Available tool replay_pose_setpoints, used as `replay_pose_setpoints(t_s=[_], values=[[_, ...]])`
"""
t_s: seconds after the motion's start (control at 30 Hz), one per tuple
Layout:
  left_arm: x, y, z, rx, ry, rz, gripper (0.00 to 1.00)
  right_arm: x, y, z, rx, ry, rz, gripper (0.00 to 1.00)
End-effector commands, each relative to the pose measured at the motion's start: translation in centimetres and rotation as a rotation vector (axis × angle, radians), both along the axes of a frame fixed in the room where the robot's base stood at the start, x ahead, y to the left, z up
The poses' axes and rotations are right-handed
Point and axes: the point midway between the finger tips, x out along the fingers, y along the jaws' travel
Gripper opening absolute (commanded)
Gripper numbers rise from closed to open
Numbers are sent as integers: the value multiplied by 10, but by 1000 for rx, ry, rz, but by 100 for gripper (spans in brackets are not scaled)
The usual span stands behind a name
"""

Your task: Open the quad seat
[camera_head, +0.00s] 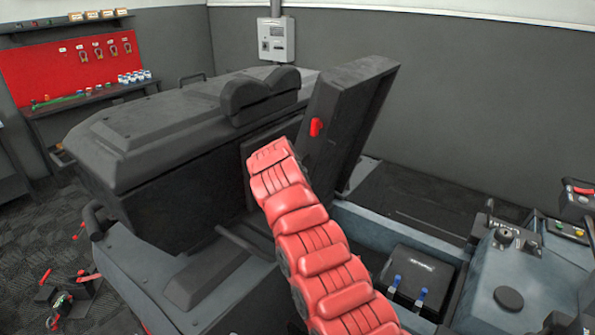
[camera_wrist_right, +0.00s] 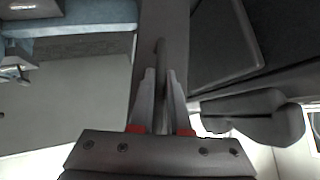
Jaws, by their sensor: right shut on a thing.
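The quad seat (camera_head: 345,115) is a dark slab that stands raised and steeply tilted in the head view, its top leaning right. A small red part (camera_head: 316,127) sits on its near face. My red right arm rises from the bottom and ends close to the seat's lower left; its gripper is hidden in the head view. In the right wrist view my right gripper (camera_wrist_right: 164,72) has its fingertips closed around a thin dark bar (camera_wrist_right: 160,48) that lies against a dark panel, apparently the seat. My left gripper is not in view.
Right of the seat, an open bay holds a black battery (camera_head: 425,272) with blue-topped terminals. The quad's dark bodywork (camera_head: 150,130) lies left. A red tool board (camera_head: 70,70) and a grey wall box (camera_head: 276,40) are behind. Small tools (camera_head: 70,295) lie at lower left.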

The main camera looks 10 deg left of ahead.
Motion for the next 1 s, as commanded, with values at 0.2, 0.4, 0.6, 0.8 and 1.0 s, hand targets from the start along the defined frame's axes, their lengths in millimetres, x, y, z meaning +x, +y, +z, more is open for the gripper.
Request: replay_pose_setpoints(t_s=[0.2,0.4,0.6,0.8,1.0], values=[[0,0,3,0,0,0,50,1,4,1,-16,8,0,0],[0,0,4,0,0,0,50,1,5,0,-21,12,2,0],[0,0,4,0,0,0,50,1,6,0,-20,12,2,0],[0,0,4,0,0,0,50,1,6,0,-20,13,2,0],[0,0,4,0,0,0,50,1,6,0,-20,12,2,42]])
